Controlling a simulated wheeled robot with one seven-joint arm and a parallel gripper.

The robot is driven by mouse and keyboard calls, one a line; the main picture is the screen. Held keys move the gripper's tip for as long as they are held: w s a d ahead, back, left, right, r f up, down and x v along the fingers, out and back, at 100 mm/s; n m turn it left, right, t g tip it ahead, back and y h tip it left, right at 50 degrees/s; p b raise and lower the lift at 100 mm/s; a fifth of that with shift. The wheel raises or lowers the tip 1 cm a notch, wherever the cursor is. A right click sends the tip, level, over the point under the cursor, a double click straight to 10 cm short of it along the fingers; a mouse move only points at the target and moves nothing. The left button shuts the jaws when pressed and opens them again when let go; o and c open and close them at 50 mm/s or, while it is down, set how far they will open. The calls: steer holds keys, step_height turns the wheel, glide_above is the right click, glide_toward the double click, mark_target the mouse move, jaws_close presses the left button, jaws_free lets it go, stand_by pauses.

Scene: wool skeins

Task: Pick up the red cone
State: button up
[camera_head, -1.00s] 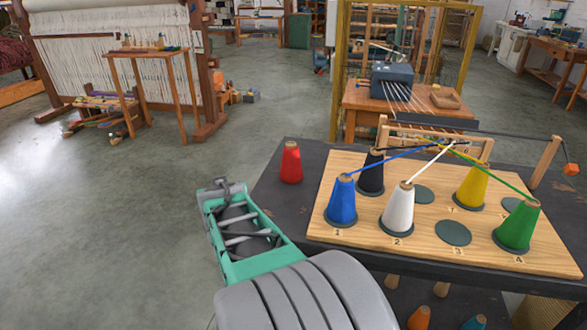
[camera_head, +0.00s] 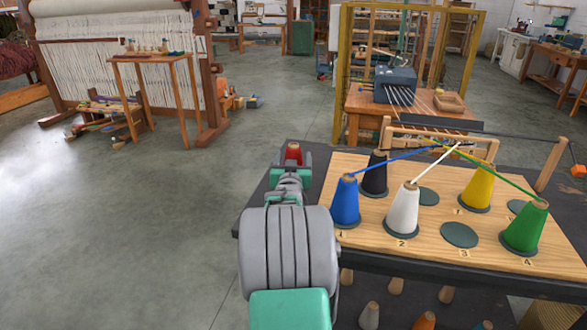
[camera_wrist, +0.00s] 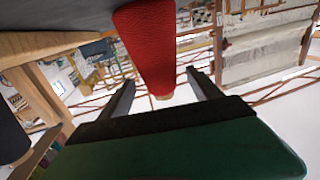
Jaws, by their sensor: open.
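The red cone (camera_head: 293,148) stands on the dark table at the left of the wooden board. Only its upper part shows in the head view, as my gripper (camera_head: 292,161) hides the rest. In the wrist view the picture is upside down and the red cone (camera_wrist: 148,38) hangs from the top edge. Its narrow tip points down between the two dark fingers of my gripper (camera_wrist: 160,80). The fingers are apart, with a gap on each side of the cone. I cannot tell how deep the cone is between them.
The wooden board (camera_head: 330,170) right of my gripper bears blue (camera_head: 345,203), white (camera_head: 403,212), black (camera_head: 374,177), yellow (camera_head: 477,188) and green (camera_head: 525,228) cones, with yarns running to a wooden frame (camera_head: 553,167). Open floor (camera_head: 150,220) lies to the left.

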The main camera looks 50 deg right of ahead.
steer(key=x, duration=0.3)
steer(key=shift+c, duration=0.2)
steer(key=shift+a, duration=0.1)
steer(key=c, duration=1.5)
jaws_close()
steer(key=shift+r, duration=0.15)
